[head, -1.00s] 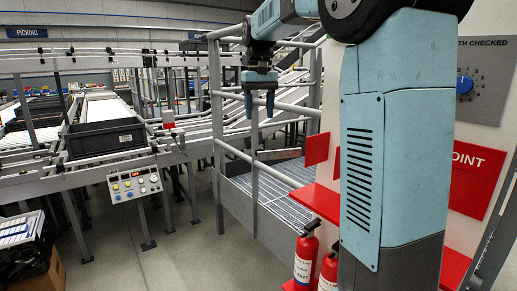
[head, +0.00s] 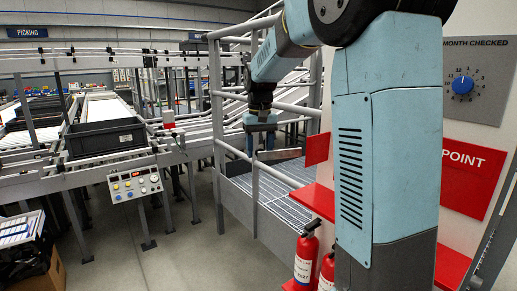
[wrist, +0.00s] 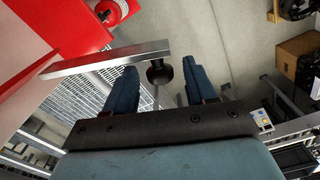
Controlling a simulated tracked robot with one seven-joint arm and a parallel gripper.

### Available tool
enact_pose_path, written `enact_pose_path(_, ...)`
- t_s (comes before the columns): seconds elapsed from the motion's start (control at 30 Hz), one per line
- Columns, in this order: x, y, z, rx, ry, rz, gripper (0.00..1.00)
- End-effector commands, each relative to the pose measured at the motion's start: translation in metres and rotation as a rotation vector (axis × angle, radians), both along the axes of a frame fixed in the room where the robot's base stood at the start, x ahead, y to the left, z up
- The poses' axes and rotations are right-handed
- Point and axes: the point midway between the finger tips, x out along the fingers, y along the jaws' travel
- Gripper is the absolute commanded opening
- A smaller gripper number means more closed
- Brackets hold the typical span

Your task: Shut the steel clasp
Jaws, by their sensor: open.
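The steel clasp (wrist: 105,59) is a long flat metal bar with a round black knob (wrist: 159,72) near its free end. In the wrist view it runs from the red panel on the left across the front of my gripper (wrist: 160,82). My gripper's blue fingers are open, one on each side of the knob, and nothing is held between them. In the head view the clasp (head: 280,154) sticks out above the grating, and my gripper (head: 260,143) hangs down over its left end. The knob is hidden there, and contact cannot be told.
Grey railings (head: 217,130) surround the grated catwalk (head: 270,193). A red plate (head: 318,149) stands beside the clasp. A conveyor with a dark crate (head: 105,137) is at left. Open floor lies between.

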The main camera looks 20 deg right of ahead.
Motion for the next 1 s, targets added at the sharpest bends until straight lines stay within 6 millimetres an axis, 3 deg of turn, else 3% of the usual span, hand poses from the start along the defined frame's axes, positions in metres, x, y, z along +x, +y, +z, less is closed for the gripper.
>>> enact_pose_path(0.13,0.000,0.000,0.000,0.000,0.000,0.000,0.56)
enact_pose_path(0.7,0.000,0.000,0.000,0.000,0.000,0.000,0.01)
enact_pose_path(1.0,-0.004,0.011,0.001,0.002,-0.001,0.042,0.01)
